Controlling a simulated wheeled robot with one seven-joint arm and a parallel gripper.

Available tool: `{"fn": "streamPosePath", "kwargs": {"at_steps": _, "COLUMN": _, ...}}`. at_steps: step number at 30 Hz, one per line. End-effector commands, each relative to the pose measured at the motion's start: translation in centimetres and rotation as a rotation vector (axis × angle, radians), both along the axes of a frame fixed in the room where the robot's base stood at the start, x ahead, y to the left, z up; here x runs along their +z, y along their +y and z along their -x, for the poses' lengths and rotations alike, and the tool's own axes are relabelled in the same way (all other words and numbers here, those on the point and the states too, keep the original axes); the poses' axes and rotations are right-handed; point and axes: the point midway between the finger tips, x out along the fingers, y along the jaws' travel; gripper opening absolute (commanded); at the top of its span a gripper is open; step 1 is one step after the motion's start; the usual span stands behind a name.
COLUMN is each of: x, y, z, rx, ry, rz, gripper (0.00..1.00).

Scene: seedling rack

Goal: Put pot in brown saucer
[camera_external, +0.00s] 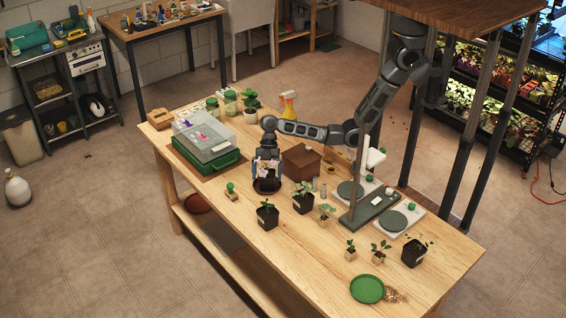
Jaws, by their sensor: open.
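My gripper (267,176) points down over the left-middle of the wooden table, with its jaws open. Below it is a dark round dish (267,188), which may be the brown saucer; my gripper hides much of it. I cannot tell whether a pot stands in it. A black pot with a seedling (268,221) stands just in front of the dish. Another black pot (303,205) stands to its right, and a third black pot (413,256) is near the table's right end. A green saucer (367,289) lies empty at the front right.
Small tan pots (378,258) stand between the black pots. A brown box (302,162) is right of my gripper. A green-based clear bin (207,147) is on the left. The front middle of the table (315,262) is clear.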

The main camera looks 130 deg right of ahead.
Motion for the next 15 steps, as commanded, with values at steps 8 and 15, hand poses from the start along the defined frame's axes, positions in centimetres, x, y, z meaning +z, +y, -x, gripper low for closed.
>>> {"fn": "streamPosePath", "kwargs": {"at_steps": 8, "x": 4.7, "y": -2.3, "z": 2.1, "rx": -0.002, "ry": -0.005, "rz": 0.003, "gripper": 1.0}}
{"fn": "streamPosePath", "kwargs": {"at_steps": 15, "x": 8.0, "y": -3.7, "z": 3.5, "rx": -0.001, "ry": -0.002, "rz": 0.0, "gripper": 1.0}}
